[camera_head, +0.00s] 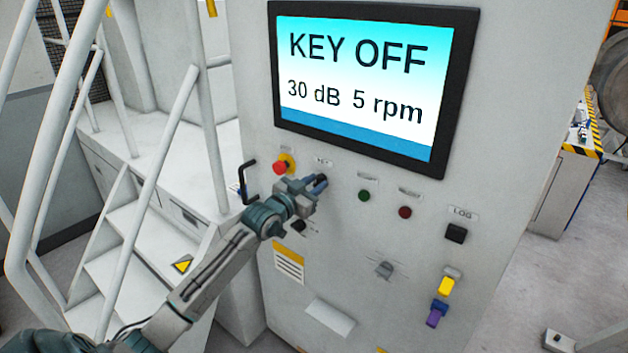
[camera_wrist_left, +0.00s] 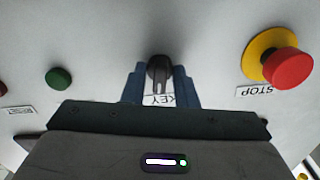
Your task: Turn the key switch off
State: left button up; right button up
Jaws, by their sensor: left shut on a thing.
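The key switch (camera_wrist_left: 159,70) is a dark knob on the grey panel, with a KEY label beside it in the left wrist view. My left gripper (camera_wrist_left: 160,84) has its two blue fingers on either side of the knob and is shut on it. In the head view my left gripper (camera_head: 318,184) is at the panel below the screen and hides the knob. The screen (camera_head: 362,80) reads KEY OFF, 30 dB and 5 rpm. My right gripper is not in view.
A red stop button (camera_head: 281,167) on a yellow ring sits left of the key switch. A green button (camera_head: 364,196), a red button (camera_head: 405,212) and a black block (camera_head: 456,233) are to its right. A black handle (camera_head: 247,182) and white stairs (camera_head: 130,240) stand left.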

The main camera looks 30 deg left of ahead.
pick_arm(q)
jog(key=n+p, duration=0.1)
jog(key=n, duration=0.1)
jog(key=n+p, duration=0.2)
jog(key=shift+r+n, duration=0.2)
jog(key=shift+n, duration=0.1)
jog(key=n+p, duration=0.2)
jog(key=n, duration=0.1)
jog(key=shift+f, duration=0.1)
jog(key=shift+n+p, duration=0.3)
jog(key=shift+f, duration=0.1)
jog(key=o, duration=0.7)
